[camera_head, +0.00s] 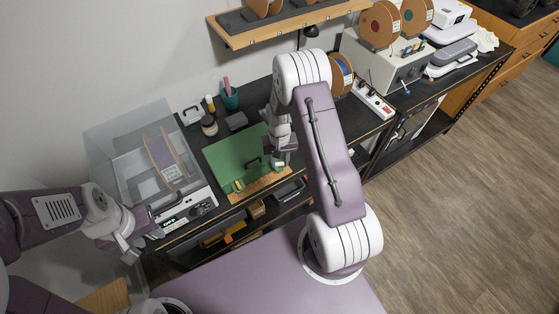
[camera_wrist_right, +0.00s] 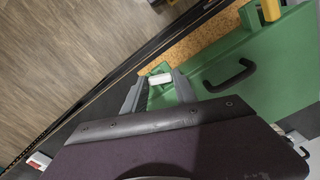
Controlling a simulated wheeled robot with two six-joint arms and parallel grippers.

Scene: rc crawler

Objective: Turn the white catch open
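A green case (camera_head: 228,158) with a black handle (camera_wrist_right: 232,75) lies on the dark bench. In the right wrist view the white catch (camera_wrist_right: 160,79) sits at the case's edge, by a cork-coloured strip (camera_wrist_right: 205,38). My right gripper (camera_wrist_right: 157,88) is open, with one finger on each side of the catch and gaps visible; contact cannot be told. In the head view my right gripper (camera_head: 283,157) is low over the case's right end and hides the catch there. My left gripper (camera_head: 143,246) is open and empty at the bench's front left.
A yellow catch (camera_wrist_right: 270,9) is farther along the same case edge. A clear-lidded machine (camera_head: 185,190) stands left of the case. A teal cup (camera_head: 230,98) and a jar (camera_head: 209,126) stand behind it. A wooden shelf (camera_head: 285,24) hangs above. Open floor lies to the right.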

